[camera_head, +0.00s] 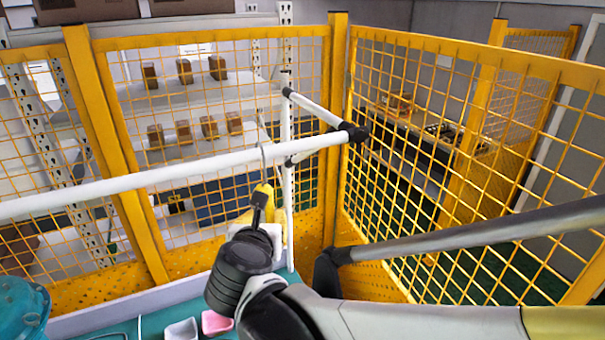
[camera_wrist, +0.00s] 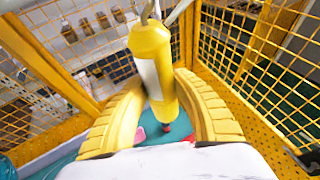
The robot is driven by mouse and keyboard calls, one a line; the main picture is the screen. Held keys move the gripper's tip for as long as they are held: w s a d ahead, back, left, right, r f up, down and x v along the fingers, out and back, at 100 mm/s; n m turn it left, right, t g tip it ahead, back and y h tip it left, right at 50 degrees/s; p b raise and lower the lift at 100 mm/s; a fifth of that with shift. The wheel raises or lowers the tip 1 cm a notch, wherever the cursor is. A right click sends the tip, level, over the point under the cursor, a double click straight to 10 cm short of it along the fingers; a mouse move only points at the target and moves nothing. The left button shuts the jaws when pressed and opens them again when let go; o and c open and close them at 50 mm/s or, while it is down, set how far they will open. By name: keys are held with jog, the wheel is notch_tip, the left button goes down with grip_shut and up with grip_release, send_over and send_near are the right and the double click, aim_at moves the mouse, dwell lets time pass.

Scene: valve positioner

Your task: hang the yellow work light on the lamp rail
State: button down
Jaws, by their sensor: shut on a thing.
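The yellow work light (camera_wrist: 151,62) is a cylinder with a pale label, upright and slightly tilted in the wrist view. My gripper (camera_wrist: 160,85) is shut on it, with one ridged yellow finger on each side. In the head view the light (camera_head: 264,192) is partly hidden behind my gripper (camera_head: 260,210). Its thin grey hook (camera_head: 262,152) rises from its top and overlaps the white lamp rail (camera_head: 190,172). I cannot tell whether the hook sits over the rail or only beside it. The hook's top is cut off in the wrist view.
Yellow mesh fence panels (camera_head: 440,130) stand behind and to the right. A white upright (camera_head: 287,180) and dark joint (camera_head: 356,133) are near the rail's right end. Below are a pink bin (camera_head: 215,322), a white bin (camera_head: 181,331) and a teal rounded object (camera_head: 20,310).

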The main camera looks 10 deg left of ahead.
jog(key=shift+w+a+f+b, duration=0.35)
jog(key=shift+w, duration=0.25)
jog(key=shift+w+a+f+b, duration=0.3)
jog(key=shift+w+a+f, duration=0.1)
jog(key=shift+w, duration=0.25)
jog(key=shift+w+a+f+b, duration=0.3)
jog(key=shift+w+f+b, duration=0.05)
jog(key=shift+w, duration=0.25)
jog(key=c, duration=1)
grip_release()
